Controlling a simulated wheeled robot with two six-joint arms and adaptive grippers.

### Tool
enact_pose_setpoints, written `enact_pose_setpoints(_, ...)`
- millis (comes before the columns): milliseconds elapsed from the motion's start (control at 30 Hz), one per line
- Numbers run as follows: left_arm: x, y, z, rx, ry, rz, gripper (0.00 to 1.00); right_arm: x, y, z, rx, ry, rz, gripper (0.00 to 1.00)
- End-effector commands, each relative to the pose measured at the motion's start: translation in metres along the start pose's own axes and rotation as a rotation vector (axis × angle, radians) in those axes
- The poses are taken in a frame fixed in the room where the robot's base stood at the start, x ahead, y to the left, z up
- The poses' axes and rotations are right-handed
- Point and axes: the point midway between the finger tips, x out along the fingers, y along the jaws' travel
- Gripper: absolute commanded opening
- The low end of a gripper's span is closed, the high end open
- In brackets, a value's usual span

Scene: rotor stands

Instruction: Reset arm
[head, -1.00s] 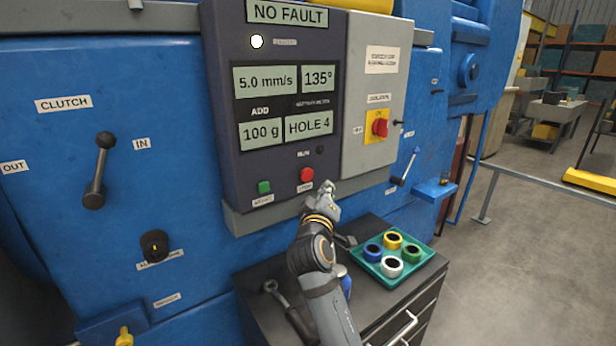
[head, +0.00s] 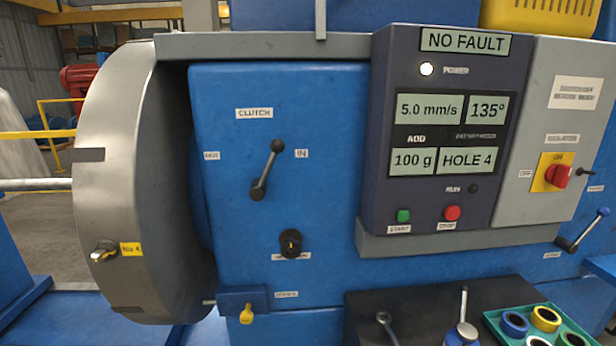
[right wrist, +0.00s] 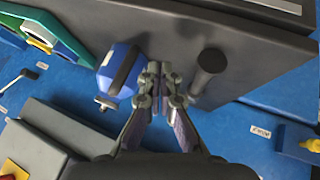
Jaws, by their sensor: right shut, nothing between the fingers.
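My right gripper (right wrist: 163,78) shows only in the right wrist view. It is shut and empty, above a dark cabinet top. A blue can-like thing (right wrist: 118,68) stands just left of its fingers, and a dark handle (right wrist: 207,70) lies just right of them. I cannot tell whether the fingers touch either. My left gripper is in neither current view. In the head view the control panel (head: 383,120) reads NO FAULT, 5.0 mm/s, 135°, ADD 100 g, HOLE 4. The clutch lever (head: 267,170) leans up toward the IN label.
A steel drum-like housing (head: 130,190) with a yellow No 4 tag stands at left. A red isolator knob (head: 558,174) is at right.

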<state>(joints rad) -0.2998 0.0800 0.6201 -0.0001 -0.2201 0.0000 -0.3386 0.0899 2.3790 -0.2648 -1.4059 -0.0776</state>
Motion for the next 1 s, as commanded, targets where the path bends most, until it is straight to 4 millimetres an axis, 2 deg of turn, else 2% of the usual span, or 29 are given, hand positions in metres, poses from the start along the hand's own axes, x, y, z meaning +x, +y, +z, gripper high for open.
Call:
enact_pose_setpoints(33, 0.0, 0.0, 0.0, 0.0, 0.0, 0.0, 0.0, -0.003, -0.011, 0.021, 0.004, -0.049, -0.046, 0.0)
enact_pose_setpoints(100, 0.0, 0.0, 0.0, 0.0, 0.0, 0.0, 0.0, -0.009, -0.027, 0.048, 0.016, -0.114, -0.112, 0.0)
enact_pose_setpoints(300, 0.0, 0.0, 0.0, 0.0, 0.0, 0.0, 0.0, -0.036, -0.065, 0.115, 0.037, -0.295, -0.277, 0.0)
enact_pose_setpoints(333, 0.001, 0.0, 0.0, 0.0, 0.0, 0.0, 0.0, -0.034, -0.069, 0.123, 0.04, -0.315, -0.29, 0.0)
enact_pose_setpoints(400, 0.002, 0.0, -0.001, 0.0, 0.002, 0.0, 0.0, -0.004, -0.077, 0.132, 0.042, -0.321, -0.284, 0.0)
enact_pose_setpoints(567, 0.004, 0.0, 0.002, 0.0, -0.002, 0.0, 0.0, 0.052, -0.094, 0.164, 0.044, -0.345, -0.282, 0.0)
enact_pose_setpoints(667, 0.005, 0.001, 0.002, 0.0, -0.001, 0.0, 0.0, 0.088, -0.107, 0.193, 0.045, -0.363, -0.282, 0.0)
enact_pose_setpoints(733, 0.007, 0.001, 0.001, 0.0, -0.001, 0.0, 0.0, 0.115, -0.117, 0.219, 0.047, -0.378, -0.282, 0.0)
enact_pose_setpoints(767, 0.007, 0.001, 0.001, 0.0, 0.0, 0.0, 0.0, 0.126, -0.121, 0.232, 0.047, -0.386, -0.282, 0.0)
enact_pose_setpoints(867, 0.01, 0.001, 0.001, 0.0, 0.0, 0.0, 0.0, 0.164, -0.138, 0.29, 0.049, -0.416, -0.283, 0.0)
enact_pose_setpoints(900, 0.011, 0.001, 0.001, 0.0, 0.0, 0.0, 0.0, 0.178, -0.145, 0.317, 0.05, -0.43, -0.284, 0.0)
enact_pose_setpoints(967, 0.013, 0.001, 0.001, 0.0, 0.0, 0.0, 0.0, 0.193, -0.155, 0.361, 0.051, -0.45, -0.285, 0.0)
enact_pose_setpoints(1000, 0.013, 0.001, 0.002, 0.0, 0.0, 0.0, 0.0, 0.2, -0.161, 0.389, 0.052, -0.461, -0.286, 0.0)
